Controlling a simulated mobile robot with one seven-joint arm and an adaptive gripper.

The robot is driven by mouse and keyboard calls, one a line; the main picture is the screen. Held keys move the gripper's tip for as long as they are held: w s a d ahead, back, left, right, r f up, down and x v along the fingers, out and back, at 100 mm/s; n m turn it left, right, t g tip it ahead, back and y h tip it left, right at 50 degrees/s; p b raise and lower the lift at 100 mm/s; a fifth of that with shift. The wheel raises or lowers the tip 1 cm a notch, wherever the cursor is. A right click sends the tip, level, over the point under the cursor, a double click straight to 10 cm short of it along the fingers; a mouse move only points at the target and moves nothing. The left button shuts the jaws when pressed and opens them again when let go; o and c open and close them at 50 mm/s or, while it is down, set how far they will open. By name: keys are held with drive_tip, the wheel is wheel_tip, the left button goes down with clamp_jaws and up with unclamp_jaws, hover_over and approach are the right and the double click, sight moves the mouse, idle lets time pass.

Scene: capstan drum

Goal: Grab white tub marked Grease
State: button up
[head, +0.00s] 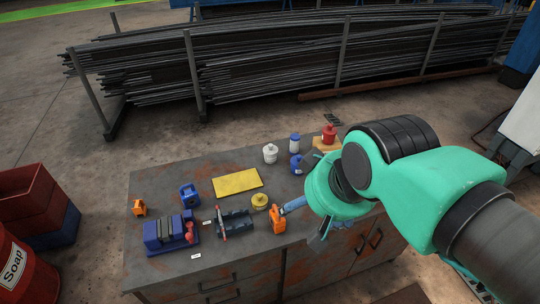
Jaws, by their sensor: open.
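A small white container with a lid (270,154) stands upright on the workbench, toward its back edge. I take it for the white tub; no Grease lettering can be read on it at this size. My gripper (326,226) is mostly hidden by my teal wrist; only a dark part shows below it, over the front right of the bench. It is open, to the right of and nearer than the white container, and well apart from it.
The bench (160,187) also holds a yellow mat (237,182), a yellow round item (260,201), blue containers (296,164), a red can (329,134), an orange-and-blue tool (278,218) and a blue vise-like block (165,231). Metal bars (270,65) lie behind.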

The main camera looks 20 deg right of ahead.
drive_tip(key=w+d+m+g+y+p, duration=0.15)
drive_tip(key=w+m, duration=0.65)
drive_tip(key=w, duration=0.8)
drive_tip(key=w+d+m+t+h, duration=0.15)
drive_tip(key=w+m, duration=0.55)
drive_tip(key=w, duration=0.9)
drive_tip(key=w+d+f+m, duration=0.3)
drive_tip(key=w+f+m, duration=0.2)
drive_tip(key=w+f, duration=0.4)
drive_tip(key=w+d+f+m+y+p, duration=0.1)
drive_tip(key=w+d+f+m, duration=0.3)
drive_tip(key=w+f, duration=0.5)
drive_tip(key=w+d+f+m+g, duration=0.1)
drive_tip(key=w+d+f+m, duration=0.3)
drive_tip(key=w+f+m, duration=0.4)
wheel_tip(320, 180, down, 2)
drive_tip(key=shift+w+d+f+p, duration=0.15)
drive_tip(key=shift+w+d+p, duration=0.15)
drive_tip(key=shift+w, duration=0.25)
drive_tip(key=shift+a, duration=0.1)
